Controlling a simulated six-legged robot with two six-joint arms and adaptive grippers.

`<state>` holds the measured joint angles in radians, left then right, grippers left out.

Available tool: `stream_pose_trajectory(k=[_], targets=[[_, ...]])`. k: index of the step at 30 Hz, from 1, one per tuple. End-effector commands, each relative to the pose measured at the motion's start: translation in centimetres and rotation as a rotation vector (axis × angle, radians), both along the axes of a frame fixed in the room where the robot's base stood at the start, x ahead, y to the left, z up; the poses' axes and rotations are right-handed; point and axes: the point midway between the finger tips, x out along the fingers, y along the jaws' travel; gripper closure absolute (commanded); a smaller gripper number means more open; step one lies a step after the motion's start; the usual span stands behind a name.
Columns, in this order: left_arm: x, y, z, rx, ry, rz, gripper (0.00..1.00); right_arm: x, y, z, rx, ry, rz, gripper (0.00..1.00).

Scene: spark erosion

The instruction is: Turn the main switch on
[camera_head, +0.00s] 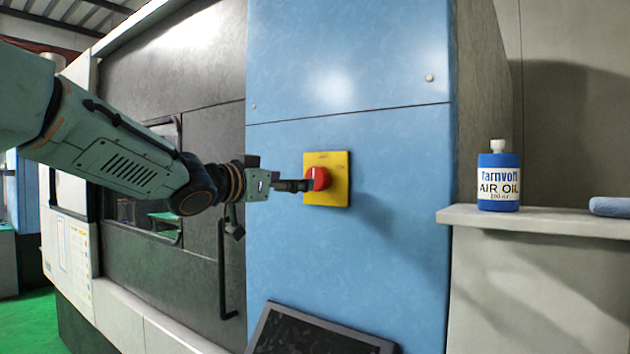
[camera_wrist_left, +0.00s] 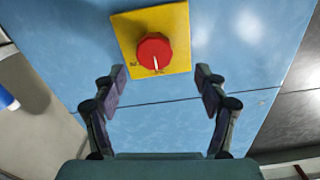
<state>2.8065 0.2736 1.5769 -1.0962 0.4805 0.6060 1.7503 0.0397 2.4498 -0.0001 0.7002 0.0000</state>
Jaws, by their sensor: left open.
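The main switch is a red round knob (camera_head: 318,179) on a yellow square plate (camera_head: 340,160), fixed to the blue machine panel. In the left wrist view the knob (camera_wrist_left: 154,52) shows a white mark pointing toward the bottom of the picture, near small lettering on the plate (camera_wrist_left: 178,24) that I cannot read. My left gripper (camera_head: 300,186) comes in from the left, close in front of the knob. In the wrist view the gripper (camera_wrist_left: 163,86) is open, its fingers apart on either side and below the knob, with nothing between them. My right gripper is not in view.
A blue and white air oil bottle (camera_head: 499,178) stands on a grey ledge (camera_head: 560,219) at right, with a rolled blue cloth (camera_head: 609,207). A dark tilted panel (camera_head: 320,335) juts out below the switch. A black door handle (camera_head: 222,270) is left of the blue panel.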

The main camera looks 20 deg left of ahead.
Motion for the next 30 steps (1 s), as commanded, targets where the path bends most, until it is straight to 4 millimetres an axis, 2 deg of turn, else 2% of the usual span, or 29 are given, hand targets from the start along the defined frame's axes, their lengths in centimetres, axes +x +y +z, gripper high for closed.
stream_pose_trajectory(k=[16,21,29,30], targets=[[6.0,-2.2,0.2,0.003,0.000,-0.001,0.27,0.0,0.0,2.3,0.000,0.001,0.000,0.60],[6.8,-2.5,0.1,0.001,0.000,-0.001,0.27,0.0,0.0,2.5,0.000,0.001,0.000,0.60],[7.1,-2.6,0.0,0.001,0.000,-0.001,0.27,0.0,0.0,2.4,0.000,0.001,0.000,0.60],[7.1,-2.6,0.0,0.001,0.000,-0.001,0.30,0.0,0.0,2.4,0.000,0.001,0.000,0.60]])
